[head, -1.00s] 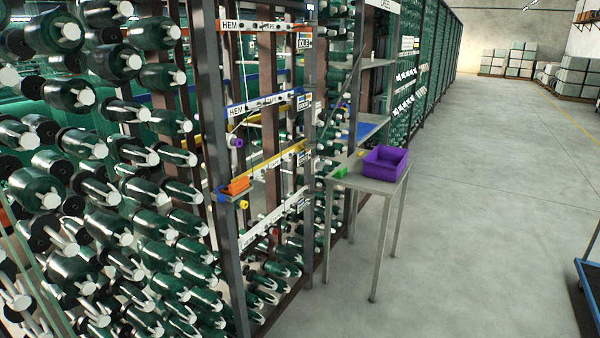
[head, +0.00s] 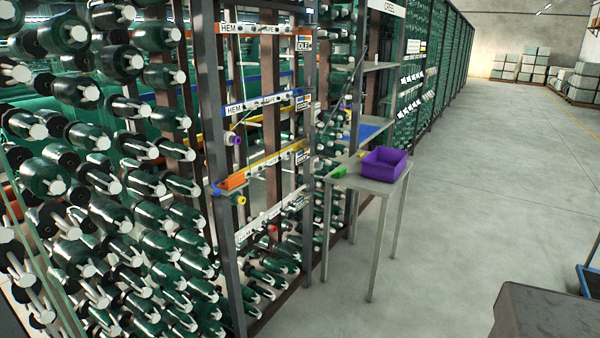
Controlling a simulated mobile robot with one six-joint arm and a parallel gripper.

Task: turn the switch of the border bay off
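A dark frame in the creel holds several labelled rails: a top rail (head: 262,29) reading HEM, a blue-edged rail (head: 263,104) reading HEM, a yellow rail (head: 272,160) and a lower white rail (head: 272,216). Small signs hang at their right ends; the top sign (head: 303,43) reads IDLE. Coloured knob-like parts show near the rails: purple (head: 235,139), yellow (head: 241,200) and red (head: 272,229). No label reading border is legible, and I cannot tell which part is the border bay's switch or its position. My gripper is not in view.
An orange block (head: 232,181) sits on a small ledge on the frame. A metal table (head: 365,187) with a purple bin (head: 384,163) stands right of the frame. Green bobbins (head: 110,190) fill the left. The floor (head: 470,200) is open; a blue cart (head: 590,275) edges in at right.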

